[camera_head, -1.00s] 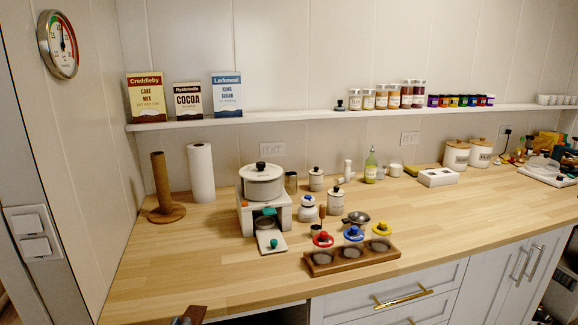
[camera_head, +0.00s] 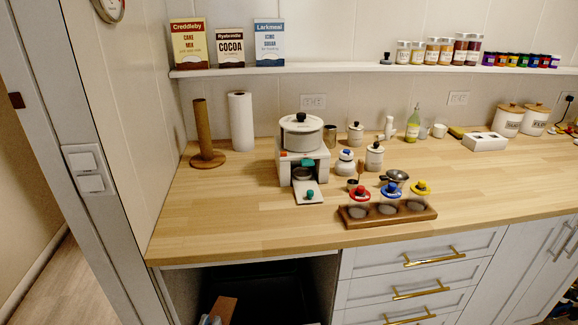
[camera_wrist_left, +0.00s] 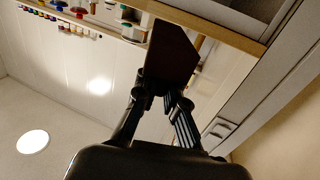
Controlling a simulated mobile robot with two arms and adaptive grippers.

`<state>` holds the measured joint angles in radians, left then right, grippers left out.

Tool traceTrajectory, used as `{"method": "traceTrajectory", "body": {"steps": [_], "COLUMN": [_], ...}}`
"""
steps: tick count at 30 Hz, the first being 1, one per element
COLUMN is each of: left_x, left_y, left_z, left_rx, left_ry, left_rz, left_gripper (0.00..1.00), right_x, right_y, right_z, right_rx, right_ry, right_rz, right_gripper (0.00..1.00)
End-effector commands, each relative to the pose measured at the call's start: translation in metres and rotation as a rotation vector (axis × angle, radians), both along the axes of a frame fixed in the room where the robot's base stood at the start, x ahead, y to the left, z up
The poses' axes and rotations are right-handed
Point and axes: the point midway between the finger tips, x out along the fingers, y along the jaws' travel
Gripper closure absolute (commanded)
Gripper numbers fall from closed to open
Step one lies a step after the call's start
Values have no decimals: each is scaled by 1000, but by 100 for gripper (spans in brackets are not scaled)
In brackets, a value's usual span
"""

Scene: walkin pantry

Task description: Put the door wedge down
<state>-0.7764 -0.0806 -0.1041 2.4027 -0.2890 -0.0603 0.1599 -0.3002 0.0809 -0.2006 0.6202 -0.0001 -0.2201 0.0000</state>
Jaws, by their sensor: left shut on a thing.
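The door wedge is a brown block (camera_head: 223,308) at the bottom edge of the head view, in front of the dark open space under the counter. In the left wrist view the wedge (camera_wrist_left: 170,52) looks dark brown and stands out beyond the fingers. My left gripper (camera_wrist_left: 161,98) is shut on the wedge, with a black finger on each side of it. In the head view only a small part of the left gripper (camera_head: 210,319) shows, at the bottom edge. My right gripper is not in view.
The wooden counter (camera_head: 240,225) has a bare front left area. A wooden rack (camera_head: 355,220) with coloured-lid jars, a pot (camera_head: 302,132) and a paper towel roll (camera_head: 241,122) stand on it. Below are an open bay (camera_head: 265,285) and drawers (camera_head: 420,270). Floor (camera_head: 45,285) shows at left.

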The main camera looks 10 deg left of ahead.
Motion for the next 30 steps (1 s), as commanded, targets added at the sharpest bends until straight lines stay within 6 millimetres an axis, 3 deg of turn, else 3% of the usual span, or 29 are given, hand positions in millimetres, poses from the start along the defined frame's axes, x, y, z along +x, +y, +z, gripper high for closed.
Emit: {"method": "traceTrajectory", "body": {"steps": [5,8,14,18,24,30], "left_x": [25,52,108,141,170,179], "left_y": [6,13,31,45,62,71], "left_z": [6,15,46,77,120,142], "left_rx": [-9,-17,-24,-19,-6,2], "left_ry": [-12,-18,-18,-16,-9,-2], "left_rz": [-15,-31,-63,-79,-89,-91], "left_gripper": [100,100,100,100,100,100], "right_x": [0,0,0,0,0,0], "right_y": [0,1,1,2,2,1], "right_z": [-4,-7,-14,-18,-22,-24], "right_rx": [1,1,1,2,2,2], "right_ry": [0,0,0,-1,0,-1], "right_rz": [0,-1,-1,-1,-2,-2], "right_gripper": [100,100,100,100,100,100]}}
